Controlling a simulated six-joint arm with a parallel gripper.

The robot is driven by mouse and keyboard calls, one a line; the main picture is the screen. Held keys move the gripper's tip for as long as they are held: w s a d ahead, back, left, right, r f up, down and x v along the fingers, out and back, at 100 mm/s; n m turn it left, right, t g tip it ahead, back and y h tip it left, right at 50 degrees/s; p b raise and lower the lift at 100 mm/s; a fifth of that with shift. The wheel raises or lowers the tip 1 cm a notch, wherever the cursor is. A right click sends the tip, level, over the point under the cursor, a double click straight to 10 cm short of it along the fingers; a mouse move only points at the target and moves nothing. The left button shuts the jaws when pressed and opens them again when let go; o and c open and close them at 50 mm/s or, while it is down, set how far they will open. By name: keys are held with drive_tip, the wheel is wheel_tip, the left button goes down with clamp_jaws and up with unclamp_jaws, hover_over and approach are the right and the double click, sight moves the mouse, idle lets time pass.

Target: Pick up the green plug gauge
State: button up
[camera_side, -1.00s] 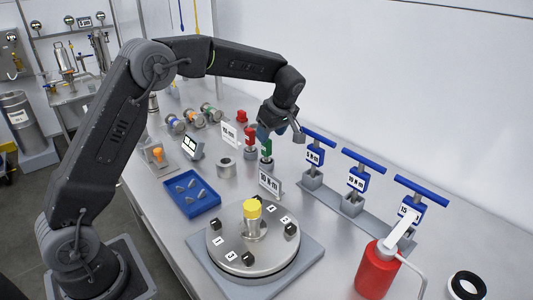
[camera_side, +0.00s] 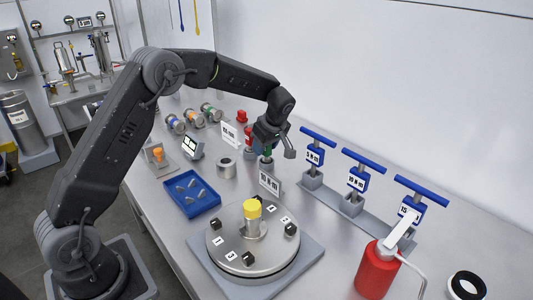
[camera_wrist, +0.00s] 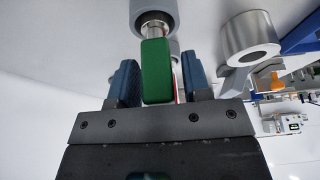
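The green plug gauge (camera_wrist: 158,72) stands between the two blue fingers of my gripper (camera_wrist: 160,82) in the wrist view. A finger is on each side of its green handle, with narrow gaps showing, so my gripper looks open around it. Its metal end goes into a grey round holder (camera_wrist: 153,18). In the side view my gripper (camera_side: 268,140) is over the gauge, and only a little of the green handle (camera_side: 267,152) shows below it.
A red gauge (camera_side: 249,136) stands close beside, left of my gripper. A metal ring (camera_side: 227,168), a label stand (camera_side: 270,182) and a blue tray (camera_side: 192,208) are nearby. Blue T-handled tools (camera_side: 315,153) stand to the right. A round turntable (camera_side: 232,262) is in front.

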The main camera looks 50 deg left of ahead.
clamp_jaws()
drive_tip(key=shift+r, duration=0.15)
drive_tip(key=shift+r, duration=0.65)
wheel_tip(320, 180, up, 3)
drive_tip(key=shift+f, duration=0.1)
drive_tip(key=s+a+r, duration=0.7)
drive_tip(key=a+r, duration=0.1)
drive_tip(key=r, duration=0.2)
drive_tip(key=shift+s+a, duration=0.35)
drive_tip(key=shift+a, duration=0.05)
drive_tip(key=shift+r, duration=0.1)
